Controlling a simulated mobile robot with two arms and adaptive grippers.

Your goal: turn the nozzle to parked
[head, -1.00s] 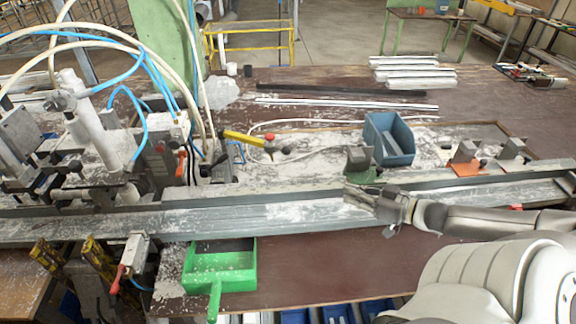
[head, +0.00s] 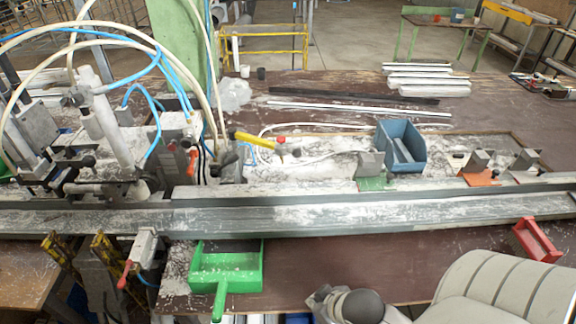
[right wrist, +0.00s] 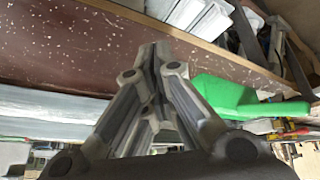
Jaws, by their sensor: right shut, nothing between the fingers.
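A yellow part with a red end (head: 262,141), which looks like the nozzle, stands out over the whitened bench behind the long rail. A dark piece sits at its red end and a pale hose runs close by. I cannot tell its exact setting. My right gripper shows at the bottom edge of the head view (head: 320,295), in front of the bench and well away from the nozzle. In the right wrist view its fingers (right wrist: 156,55) are together with nothing between them. My left gripper is in neither view now.
The long metal rail (head: 330,216) crosses the bench. A green dustpan-like tray (head: 255,262) is at the front, a red bin (head: 535,241) at right and a blue bin (head: 412,160) behind the rail. Hoses and a clamp machine (head: 110,140) crowd the left.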

